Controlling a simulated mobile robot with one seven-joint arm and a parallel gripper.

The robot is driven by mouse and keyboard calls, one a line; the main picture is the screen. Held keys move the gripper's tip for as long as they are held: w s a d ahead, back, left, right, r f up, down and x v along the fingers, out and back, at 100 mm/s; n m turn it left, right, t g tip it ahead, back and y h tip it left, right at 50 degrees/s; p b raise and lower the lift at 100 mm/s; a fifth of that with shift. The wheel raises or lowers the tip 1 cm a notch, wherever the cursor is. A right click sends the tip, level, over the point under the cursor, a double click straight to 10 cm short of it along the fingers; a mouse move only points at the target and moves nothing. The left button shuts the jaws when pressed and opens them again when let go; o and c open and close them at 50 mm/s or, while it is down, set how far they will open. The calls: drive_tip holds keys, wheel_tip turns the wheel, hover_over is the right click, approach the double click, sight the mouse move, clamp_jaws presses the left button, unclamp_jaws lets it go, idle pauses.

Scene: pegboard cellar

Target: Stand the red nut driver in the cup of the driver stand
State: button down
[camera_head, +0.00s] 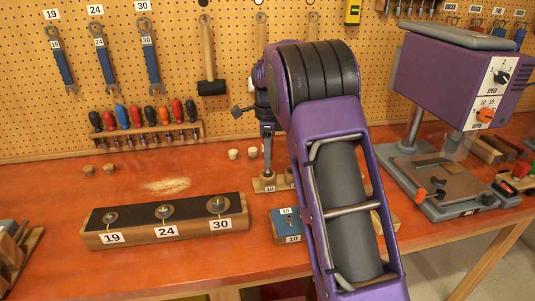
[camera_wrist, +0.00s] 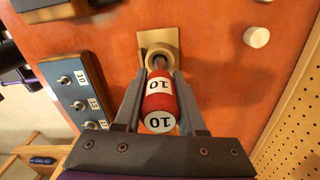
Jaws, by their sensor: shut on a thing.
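The red nut driver (camera_wrist: 160,100), labelled 10 on its handle and end cap, is between the two fingers of my gripper (camera_wrist: 160,105) in the wrist view.
A blue-topped block (camera_head: 281,222) with numbered studs stands in front of the stand, partly behind my arm. A long block (camera_head: 165,233) labelled 19, 24 and 30 lies left. Pale plugs (camera_head: 233,154) sit close by. A purple drill press (camera_head: 445,80) stands right; a driver rack (camera_head: 150,136) is at the back.

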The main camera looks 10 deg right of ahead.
drive_tip(key=shift+f+b, duration=0.45)
drive_tip(key=shift+f, duration=0.7)
drive_tip(key=shift+c, duration=2)
unclamp_jaws()
drive_tip(key=shift+r, duration=0.1)
wheel_tip(320, 180, up, 3)
drive_tip(key=shift+f+p, duration=0.1)
drive_tip(key=shift+p, duration=1.15)
drive_tip(key=shift+r, duration=3.5)
drive_tip(key=shift+r, duration=0.1)
